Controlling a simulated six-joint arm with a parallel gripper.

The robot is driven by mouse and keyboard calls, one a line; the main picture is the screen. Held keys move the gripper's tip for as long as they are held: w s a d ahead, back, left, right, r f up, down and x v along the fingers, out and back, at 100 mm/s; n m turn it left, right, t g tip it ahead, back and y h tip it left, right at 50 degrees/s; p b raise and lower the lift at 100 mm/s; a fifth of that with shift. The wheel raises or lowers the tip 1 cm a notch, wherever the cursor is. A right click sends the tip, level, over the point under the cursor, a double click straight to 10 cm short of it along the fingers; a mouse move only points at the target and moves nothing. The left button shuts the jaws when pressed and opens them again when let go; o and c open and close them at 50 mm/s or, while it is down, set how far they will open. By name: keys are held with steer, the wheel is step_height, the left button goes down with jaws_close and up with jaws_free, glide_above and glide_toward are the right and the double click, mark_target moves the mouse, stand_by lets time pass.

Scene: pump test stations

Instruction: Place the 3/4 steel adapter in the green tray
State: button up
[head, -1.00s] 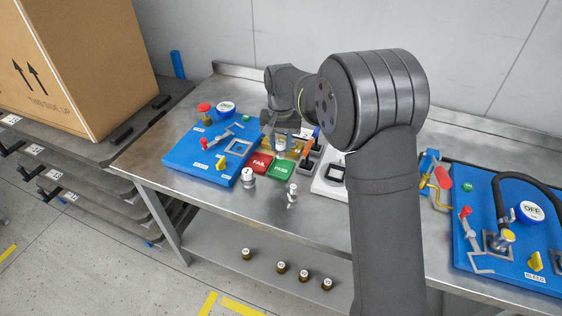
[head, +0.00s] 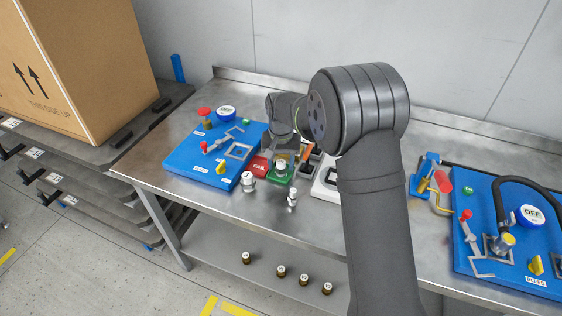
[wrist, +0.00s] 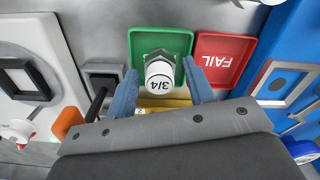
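The 3/4 steel adapter (wrist: 159,74) has a white top marked 3/4 and a hex steel body. It is in the green tray (wrist: 184,42), upright as far as I can see; its base is hidden. It also shows in the head view (head: 281,164) over the green tray (head: 279,179). My gripper (wrist: 160,72) has its two blue fingers on either side of the adapter, with a narrow gap showing on each side. It is open around the adapter and not visibly touching it.
The red FAIL tray (wrist: 222,60) is beside the green tray. Two steel fittings (head: 248,182) (head: 292,198) stand near the front edge. A blue test board (head: 185,155) lies left, another (head: 500,270) right. Several brass fittings (head: 282,271) stand on the lower shelf.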

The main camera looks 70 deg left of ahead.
mark_target(281, 161)
steer(key=shift+r, duration=0.1)
step_height(281, 161, up, 12)
stand_by(0.6)
step_height(281, 161, down, 13)
steer(key=shift+r, duration=0.2)
step_height(281, 161, up, 3)
steer(key=shift+f, duration=0.15)
steer(key=shift+r, duration=0.55)
steer(key=shift+f, duration=0.1)
